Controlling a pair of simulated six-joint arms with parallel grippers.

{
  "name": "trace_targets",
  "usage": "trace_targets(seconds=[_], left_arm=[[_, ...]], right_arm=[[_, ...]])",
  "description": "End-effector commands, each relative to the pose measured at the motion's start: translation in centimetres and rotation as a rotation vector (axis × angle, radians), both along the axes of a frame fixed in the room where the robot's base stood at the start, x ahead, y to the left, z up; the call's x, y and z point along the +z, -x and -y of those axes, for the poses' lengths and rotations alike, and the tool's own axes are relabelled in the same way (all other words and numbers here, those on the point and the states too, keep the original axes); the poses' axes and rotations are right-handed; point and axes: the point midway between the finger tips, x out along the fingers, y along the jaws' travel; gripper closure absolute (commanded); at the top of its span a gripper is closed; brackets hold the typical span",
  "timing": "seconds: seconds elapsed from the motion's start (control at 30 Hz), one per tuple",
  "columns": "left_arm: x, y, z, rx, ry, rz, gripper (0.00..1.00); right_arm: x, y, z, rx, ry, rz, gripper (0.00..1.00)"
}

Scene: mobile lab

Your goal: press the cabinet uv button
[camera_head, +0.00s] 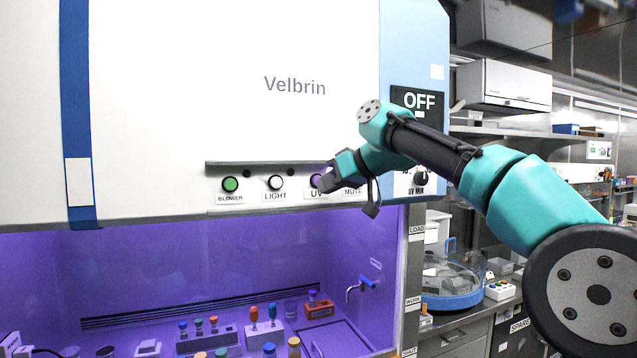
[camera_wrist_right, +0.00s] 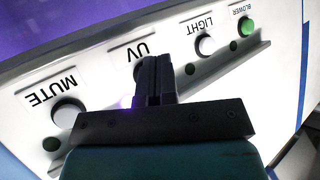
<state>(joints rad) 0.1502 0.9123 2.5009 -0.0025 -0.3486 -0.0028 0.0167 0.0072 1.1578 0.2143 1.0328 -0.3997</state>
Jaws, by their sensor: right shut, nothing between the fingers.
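The cabinet (camera_head: 230,60) has a row of buttons along its front lower edge. The violet UV button (camera_head: 315,181) sits above its UV label, between the LIGHT button (camera_head: 276,183) and the MUTE label (camera_head: 353,190). My right gripper (camera_head: 326,181) is shut and empty, with its fingertips at the UV button and partly covering it. In the right wrist view the shut fingers (camera_wrist_right: 153,72) stand over the UV button (camera_wrist_right: 138,73), of which only a sliver shows. I cannot tell whether they touch it. My left gripper is not in view.
The green BLOWER button (camera_head: 230,184) is at the row's left, and the MUTE button (camera_wrist_right: 68,112) is beside UV. A ledge (camera_head: 265,167) runs above the buttons. The interior below glows violet and holds racks and bottles. A dark display (camera_head: 418,101) reads OFF.

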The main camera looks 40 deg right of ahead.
Motion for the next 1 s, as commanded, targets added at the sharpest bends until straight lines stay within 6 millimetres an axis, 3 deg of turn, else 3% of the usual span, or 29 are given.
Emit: trace_targets(seconds=[0.7,1.0], left_arm=[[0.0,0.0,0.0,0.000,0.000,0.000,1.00],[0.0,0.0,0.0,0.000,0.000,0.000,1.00]], right_arm=[[0.0,4.7,-1.2,0.000,0.000,0.001,1.00],[0.0,4.9,-1.2,0.000,0.000,0.000,1.00]])
